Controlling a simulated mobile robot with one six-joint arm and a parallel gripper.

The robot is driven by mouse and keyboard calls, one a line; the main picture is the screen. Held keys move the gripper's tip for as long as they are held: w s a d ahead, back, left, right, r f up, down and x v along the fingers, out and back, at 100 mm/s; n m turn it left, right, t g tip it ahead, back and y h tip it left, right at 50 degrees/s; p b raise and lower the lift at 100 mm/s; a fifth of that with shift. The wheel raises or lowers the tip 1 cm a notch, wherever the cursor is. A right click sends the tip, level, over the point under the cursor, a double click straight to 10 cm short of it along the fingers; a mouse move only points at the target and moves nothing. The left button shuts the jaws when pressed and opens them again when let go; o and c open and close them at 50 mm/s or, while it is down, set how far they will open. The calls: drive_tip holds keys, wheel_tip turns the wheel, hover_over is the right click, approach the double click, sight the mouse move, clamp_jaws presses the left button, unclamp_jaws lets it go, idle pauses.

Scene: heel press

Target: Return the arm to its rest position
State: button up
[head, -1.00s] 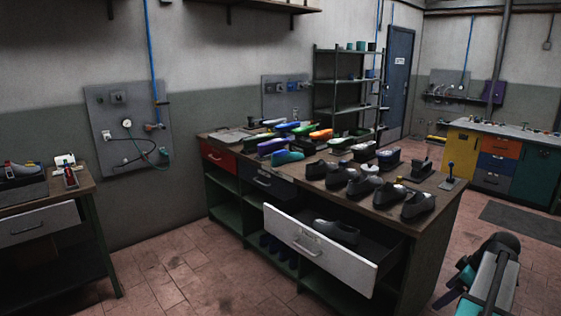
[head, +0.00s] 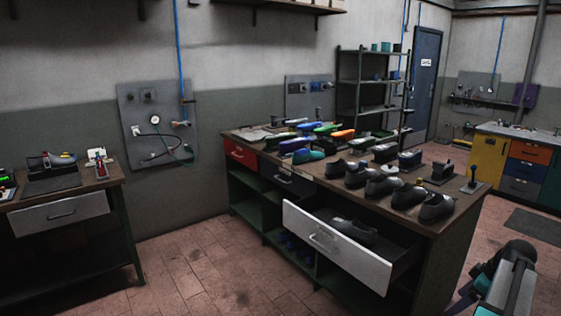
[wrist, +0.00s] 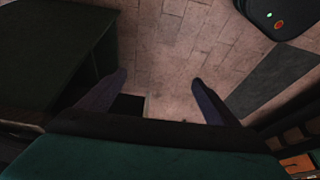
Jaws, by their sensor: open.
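My arm shows at the lower right of the head view, with its links folded beside the right end of the long workbench (head: 440,222). My gripper (wrist: 158,82) shows in the wrist view. Its two dark fingers are spread wide apart with nothing between them, above the tiled floor (wrist: 165,55). The fingertips are not clear in the head view.
The workbench carries several dark shoes (head: 383,187) and coloured shoe forms (head: 310,155). Its white drawer (head: 335,250) stands open with a dark shoe (head: 345,232) inside. A smaller bench (head: 65,192) stands at left. Floor (head: 190,265) between the benches is clear.

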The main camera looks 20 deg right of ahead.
drive_tip(key=w+a+f+n+g+y, duration=0.1)
drive_tip(key=w+a+f, duration=0.45)
drive_tip(key=a, duration=0.35)
drive_tip(key=w+a+f+n+g+y, duration=0.1)
drive_tip(key=w+a+f+n, duration=0.1)
drive_tip(key=w+a+f, duration=0.5)
drive_tip(key=w+a+f+n+g+y, duration=0.15)
drive_tip(key=a+f, duration=0.35)
drive_tip(key=a, duration=0.6)
drive_tip(key=s+a+f+g, duration=0.25)
drive_tip(key=a+f, duration=0.35)
drive_tip(key=a, duration=0.3)
drive_tip(key=s+a+f+n+g+h, duration=0.1)
drive_tip(key=s+a+f, duration=0.35)
drive_tip(key=a, duration=0.45)
drive_tip(key=s+a+f+g, duration=0.25)
drive_tip(key=a+f, duration=0.35)
drive_tip(key=a, duration=0.3)
drive_tip(key=s+a+f+m+h, duration=0.1)
drive_tip(key=s+f+m+h, duration=0.1)
drive_tip(key=s, duration=0.5)
drive_tip(key=s+a+f+m+h, duration=0.2)
drive_tip(key=s+f+m, duration=0.3)
drive_tip(key=s+m, duration=0.2)
drive_tip(key=shift+s+a+f, duration=0.15)
drive_tip(key=shift+s+a, duration=0.05)
drive_tip(key=shift+s, duration=0.35)
drive_tip(key=shift+m, duration=0.25)
